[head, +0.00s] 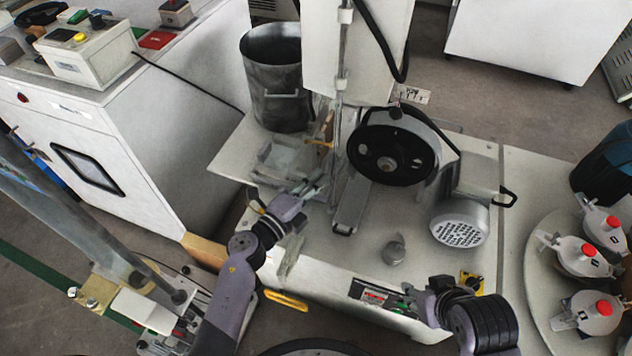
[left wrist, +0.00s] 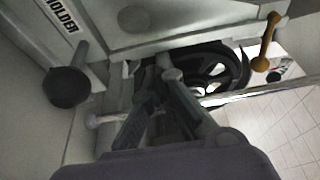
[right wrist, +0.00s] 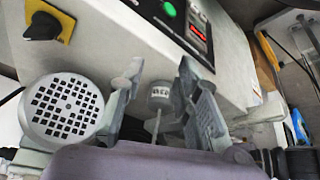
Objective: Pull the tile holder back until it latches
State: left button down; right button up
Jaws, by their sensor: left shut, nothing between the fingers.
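The tile holder (head: 280,158) is the pale assembly on the left of the machine top, below the metal bucket. In the left wrist view, a panel lettered "HOLDER" (left wrist: 62,15) and a dark round-ended knob (left wrist: 68,87) show at the left. My left gripper (head: 318,185) is beside the holder, at its right front; its fingers are shut and empty in the left wrist view (left wrist: 165,70). Whether it touches the holder cannot be told. My right gripper (head: 425,297) is by the machine's front panel; its fingers stand apart and empty in the right wrist view (right wrist: 160,72).
A black-rimmed wheel (head: 393,150) and a motor (head: 460,222) stand right of my left gripper. A metal bucket (head: 275,85) stands behind the holder. A small round part (head: 393,250) sits near the front. Several red-topped jars (head: 588,250) stand at the right.

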aim_at(304, 168)
pick_arm(q)
jog(key=shift+a, duration=0.1)
